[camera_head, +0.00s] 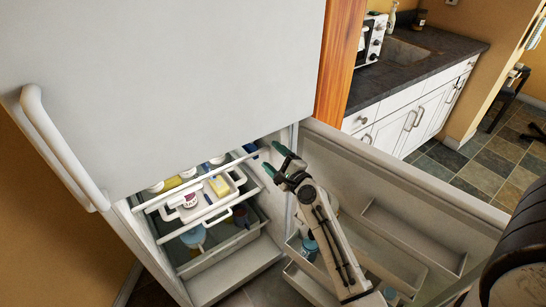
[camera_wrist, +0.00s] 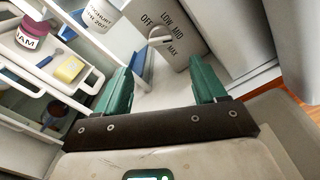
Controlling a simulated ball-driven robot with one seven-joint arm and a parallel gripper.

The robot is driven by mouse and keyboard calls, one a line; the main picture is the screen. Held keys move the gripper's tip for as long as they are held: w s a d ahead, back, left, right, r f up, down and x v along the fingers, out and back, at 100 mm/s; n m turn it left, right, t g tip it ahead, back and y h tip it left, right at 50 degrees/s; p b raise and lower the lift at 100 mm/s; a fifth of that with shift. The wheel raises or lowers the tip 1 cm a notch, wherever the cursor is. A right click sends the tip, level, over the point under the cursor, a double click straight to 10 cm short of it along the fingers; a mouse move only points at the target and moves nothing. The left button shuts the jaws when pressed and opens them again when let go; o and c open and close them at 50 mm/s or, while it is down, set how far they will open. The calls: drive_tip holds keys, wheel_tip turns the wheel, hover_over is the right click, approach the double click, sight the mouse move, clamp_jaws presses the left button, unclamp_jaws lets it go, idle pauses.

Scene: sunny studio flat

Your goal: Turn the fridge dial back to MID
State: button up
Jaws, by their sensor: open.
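The fridge dial (camera_wrist: 158,37) is a small pale round knob on a grey control box (camera_wrist: 178,58) inside the fridge, in the wrist view. The marks OFF, LOW, MID and MAX stand around it. I cannot tell for sure which mark its ridge points to. My gripper (camera_wrist: 164,68) is open and empty, its two green fingers apart and the dial beyond them, between their tips in the picture. In the head view, my gripper (camera_head: 277,161) is at the right side of the fridge opening, by the inner wall. The dial cannot be made out there.
The open fridge door (camera_head: 410,190) with its shelves stands right of my arm. Left of my gripper, a white tray (camera_head: 207,208) holds a jam jar (camera_wrist: 31,36) and a yellow block (camera_wrist: 70,69). A yoghurt pot (camera_wrist: 100,14) is near the dial box.

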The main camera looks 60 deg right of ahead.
idle(0.3)
drive_tip(key=s+a+f+n+g+y, duration=0.1)
drive_tip(key=a+f+n+g+y, duration=0.25)
drive_tip(key=a+n, duration=0.55)
drive_tip(key=s+a+f+n+g+y, duration=0.1)
drive_tip(key=a+f+n+g+y, duration=0.1)
drive_tip(key=a+f+n+y, duration=0.65)
drive_tip(key=s+a+r+n+g+h, duration=0.1)
drive_tip(key=s+a+n+g+h, duration=0.1)
drive_tip(key=s+a+n+g, duration=0.3)
drive_tip(key=s+a+r+n+g+h, duration=0.1)
drive_tip(key=s+a+n+g, duration=0.3)
drive_tip(key=s, duration=1)
drive_tip(key=shift+s+a+r+n+g+h, duration=0.2)
drive_tip(key=shift+a+n+g+h, duration=0.15)
drive_tip(key=shift+a+n+h, duration=0.55)
drive_tip(key=shift+w+n, duration=0.1)
drive_tip(key=shift+n, duration=0.15)
